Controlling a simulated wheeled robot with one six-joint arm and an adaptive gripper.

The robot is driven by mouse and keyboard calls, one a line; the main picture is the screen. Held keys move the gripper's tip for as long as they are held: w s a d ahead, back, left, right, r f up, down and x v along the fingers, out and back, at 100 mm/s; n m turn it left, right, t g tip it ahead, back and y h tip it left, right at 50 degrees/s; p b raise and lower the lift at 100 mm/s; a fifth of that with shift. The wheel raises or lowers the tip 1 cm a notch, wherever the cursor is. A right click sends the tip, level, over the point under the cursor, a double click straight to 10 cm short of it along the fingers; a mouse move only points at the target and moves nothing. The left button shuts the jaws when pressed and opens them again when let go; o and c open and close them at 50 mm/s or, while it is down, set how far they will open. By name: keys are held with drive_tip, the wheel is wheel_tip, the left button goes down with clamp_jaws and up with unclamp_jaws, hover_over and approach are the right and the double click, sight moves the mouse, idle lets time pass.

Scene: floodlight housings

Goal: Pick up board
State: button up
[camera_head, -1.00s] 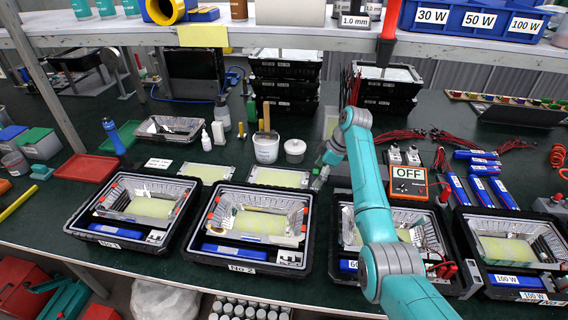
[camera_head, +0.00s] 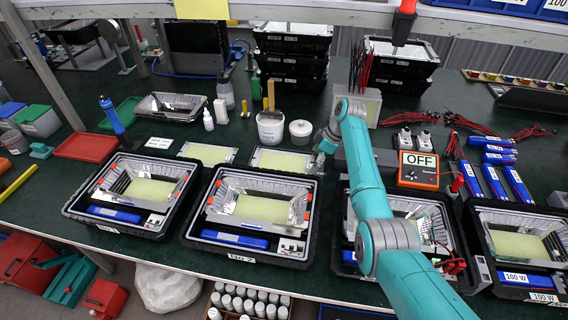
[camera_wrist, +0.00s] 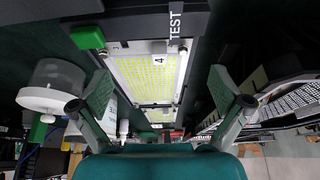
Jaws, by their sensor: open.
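In the wrist view, a pale yellow LED board (camera_wrist: 148,78) marked "4" lies beyond my fingers, near a dark strip lettered "TEST". My gripper (camera_wrist: 160,100) is open, its two teal fingers spread wide with nothing between the tips. In the head view, my gripper (camera_head: 326,142) is small, above the bench right of a white jar; its fingertips are hard to make out. Loose yellow boards lie flat behind the housings, one at left (camera_head: 208,153) and one nearer my gripper (camera_head: 283,160).
Black trays with reflector housings line the front, including No 2 (camera_head: 190,232). A white bucket (camera_head: 270,128) and jar (camera_head: 300,131) stand close to my gripper. An orange meter reading OFF (camera_head: 418,172) stands right. The wrist view shows a green block (camera_wrist: 88,37) beside the board.

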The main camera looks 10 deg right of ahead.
sight(309, 166)
drive_tip(key=shift+x, duration=1.8)
drive_tip(key=c, duration=1.9)
drive_tip(key=shift+r, duration=0.1)
clamp_jaws()
wheel_tip(309, 166, up, 17)
drive_tip(key=shift+r, duration=0.2)
drive_tip(key=shift+a, duration=0.1)
